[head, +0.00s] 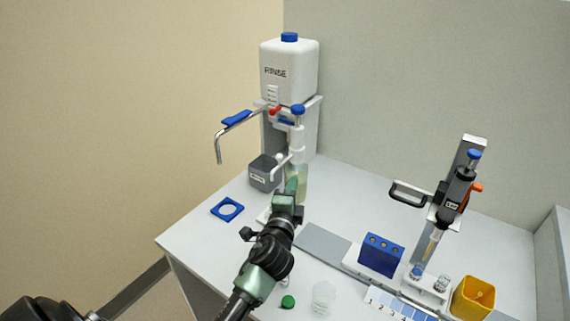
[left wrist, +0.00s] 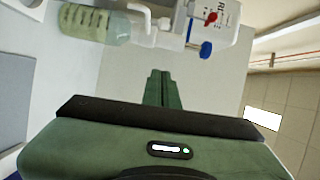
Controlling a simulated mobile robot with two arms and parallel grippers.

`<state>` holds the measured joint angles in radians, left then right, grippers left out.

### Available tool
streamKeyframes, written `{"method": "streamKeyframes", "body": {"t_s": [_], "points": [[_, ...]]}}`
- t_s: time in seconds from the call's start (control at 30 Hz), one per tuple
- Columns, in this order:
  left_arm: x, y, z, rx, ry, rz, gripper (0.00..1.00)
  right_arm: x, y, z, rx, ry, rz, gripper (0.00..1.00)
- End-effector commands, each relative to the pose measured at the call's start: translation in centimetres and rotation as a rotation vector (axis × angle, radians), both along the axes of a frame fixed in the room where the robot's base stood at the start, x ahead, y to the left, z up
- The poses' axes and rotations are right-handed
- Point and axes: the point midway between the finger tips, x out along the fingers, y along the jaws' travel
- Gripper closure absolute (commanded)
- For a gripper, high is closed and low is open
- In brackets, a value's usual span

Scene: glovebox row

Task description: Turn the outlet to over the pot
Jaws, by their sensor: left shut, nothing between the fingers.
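A bent metal outlet tube (head: 219,146) with a blue grip (head: 236,118) reaches left from the white RINSE dispenser (head: 289,72); its free end points down. A smaller white spout (head: 280,160) comes off the pump below, near a grey labelled box (head: 264,173). A clear, open cup-like pot (head: 323,296) stands at the front of the bench. My left gripper (head: 291,187) is shut and empty, in front of the liquid bottle (head: 302,180) under the pump. Its closed fingers (left wrist: 162,88) also show in the left wrist view, with the bottle (left wrist: 95,24) beyond. My right gripper is not visible.
A blue square ring (head: 228,209) lies on the bench at left. A green cap (head: 288,301) lies near the clear pot. A blue rack (head: 381,255), a stand with a pipette-like tool (head: 456,195) and a yellow bin (head: 473,298) fill the right side.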

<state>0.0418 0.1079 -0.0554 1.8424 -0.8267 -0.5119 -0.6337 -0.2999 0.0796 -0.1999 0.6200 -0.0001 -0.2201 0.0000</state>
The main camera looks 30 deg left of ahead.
Motion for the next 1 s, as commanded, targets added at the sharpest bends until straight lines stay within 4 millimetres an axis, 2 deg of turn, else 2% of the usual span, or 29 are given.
{"method": "streamKeyframes", "body": {"t_s": [0.47,0.53,0.7,1.0], "points": [[8.9,3.0,0.0,-0.007,0.0,0.002,1.0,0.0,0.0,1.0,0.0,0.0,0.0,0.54],[8.5,4.5,0.0,-0.003,0.003,0.005,1.0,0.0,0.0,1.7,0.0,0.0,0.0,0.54],[8.3,6.3,-0.3,-0.006,0.002,0.003,1.0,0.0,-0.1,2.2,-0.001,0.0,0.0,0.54],[8.2,7.0,-0.5,-0.007,0.001,0.002,1.0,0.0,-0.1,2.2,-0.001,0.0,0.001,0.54]]}}
